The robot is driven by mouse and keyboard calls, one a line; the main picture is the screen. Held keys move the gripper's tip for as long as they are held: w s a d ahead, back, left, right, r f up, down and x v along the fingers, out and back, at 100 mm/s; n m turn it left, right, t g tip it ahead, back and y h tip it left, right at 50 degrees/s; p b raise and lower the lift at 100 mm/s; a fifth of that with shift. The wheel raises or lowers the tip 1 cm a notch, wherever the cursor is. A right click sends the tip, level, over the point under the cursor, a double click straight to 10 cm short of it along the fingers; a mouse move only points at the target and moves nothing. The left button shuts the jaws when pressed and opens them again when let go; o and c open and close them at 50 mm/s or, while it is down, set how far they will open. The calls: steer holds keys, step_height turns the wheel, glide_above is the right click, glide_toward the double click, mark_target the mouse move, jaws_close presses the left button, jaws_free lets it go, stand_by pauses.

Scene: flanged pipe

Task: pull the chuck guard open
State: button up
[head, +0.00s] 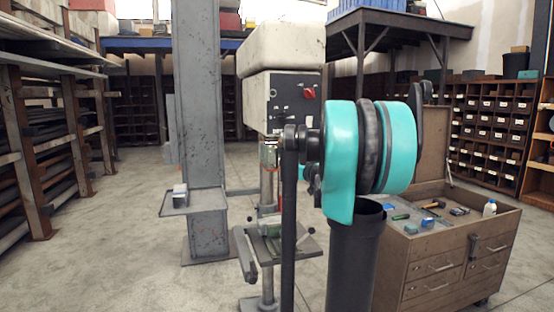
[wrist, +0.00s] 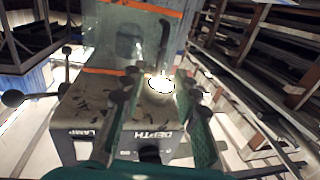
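The chuck guard is a clear panel with orange edging (wrist: 128,38), upright beyond my fingers at the top of the wrist view. In the head view a small part with an orange edge, probably the guard (head: 268,154), shows under the drill press head (head: 270,100), partly behind my arm. My gripper (wrist: 157,78) is open and empty in the wrist view, its two green-padded fingers spread in front of the guard. Whether a finger touches the guard I cannot tell. A dark bent rod (wrist: 163,38) stands near the guard's right side. My gripper is mostly hidden behind my arm in the head view.
Black-knobbed levers (wrist: 14,98) stick out left of the press head in the wrist view. The press table (head: 280,243) is below the head. A grey column (head: 200,110) with a small shelf stands left, a tool cabinet (head: 455,262) right. Floor at left is clear.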

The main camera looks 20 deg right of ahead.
mark_target(277, 157)
steer(key=x, duration=0.9)
steer(key=shift+w+a, duration=0.1)
jaws_close()
